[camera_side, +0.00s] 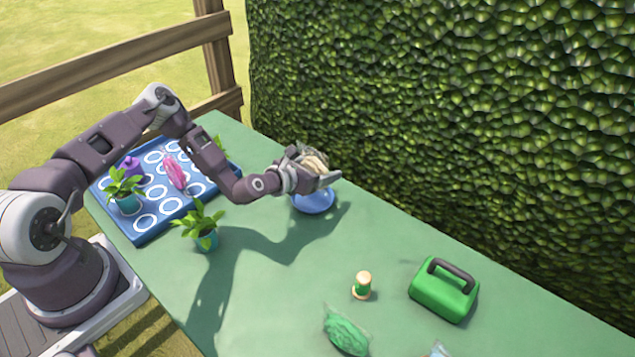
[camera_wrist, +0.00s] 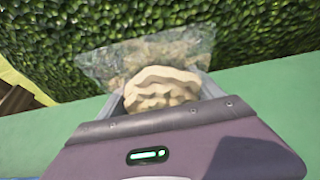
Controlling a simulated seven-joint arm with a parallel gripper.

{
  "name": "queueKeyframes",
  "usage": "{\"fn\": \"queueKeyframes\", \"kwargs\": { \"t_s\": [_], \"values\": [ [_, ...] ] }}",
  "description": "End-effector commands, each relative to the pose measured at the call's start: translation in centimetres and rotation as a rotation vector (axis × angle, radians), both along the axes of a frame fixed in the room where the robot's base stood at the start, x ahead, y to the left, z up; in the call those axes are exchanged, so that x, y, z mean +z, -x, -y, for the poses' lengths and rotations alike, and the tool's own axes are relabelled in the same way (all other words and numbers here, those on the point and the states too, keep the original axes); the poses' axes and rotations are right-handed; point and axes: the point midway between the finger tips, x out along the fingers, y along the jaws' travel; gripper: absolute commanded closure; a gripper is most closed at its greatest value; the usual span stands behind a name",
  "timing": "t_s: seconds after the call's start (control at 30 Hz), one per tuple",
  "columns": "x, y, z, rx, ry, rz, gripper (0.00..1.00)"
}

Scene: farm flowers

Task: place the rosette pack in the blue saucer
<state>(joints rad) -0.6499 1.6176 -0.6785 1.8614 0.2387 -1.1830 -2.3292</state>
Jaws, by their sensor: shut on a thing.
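The rosette pack is a beige ruffled shape in a clear wrapper. In the wrist view the rosette pack (camera_wrist: 160,88) sits between the two fingers of my gripper (camera_wrist: 163,95), which is shut on it. In the side view the pack (camera_side: 315,160) shows at the end of my gripper (camera_side: 318,172), held above the table. The blue saucer (camera_side: 314,203) lies on the table just below my gripper, its far part hidden behind the gripper. The saucer does not show in the wrist view. I cannot tell whether the pack is exactly over its middle.
A blue tray with white rings (camera_side: 143,222) holds a pink pack (camera_side: 175,172), a purple thing (camera_side: 130,166) and potted plants. Another potted plant (camera_side: 203,230) stands beside it. A green case (camera_side: 443,290), a small stamp-like thing (camera_side: 362,286) and a green pack (camera_side: 345,332) lie front right.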

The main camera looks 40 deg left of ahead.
Motion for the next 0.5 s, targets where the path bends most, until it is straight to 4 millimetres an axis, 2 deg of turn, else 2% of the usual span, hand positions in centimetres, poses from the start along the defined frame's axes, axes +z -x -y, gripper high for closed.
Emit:
{"fn": "queueKeyframes", "kwargs": {
  "t_s": [0.1,0.2,0.5],
  "values": [
    [-2.5,0.1,0.0,0.001,0.000,-0.002,0.63],
    [-3.6,0.0,0.0,0.001,-0.001,0.000,0.63],
    [-3.8,0.1,0.0,0.000,0.000,0.000,0.63]
  ]
}}
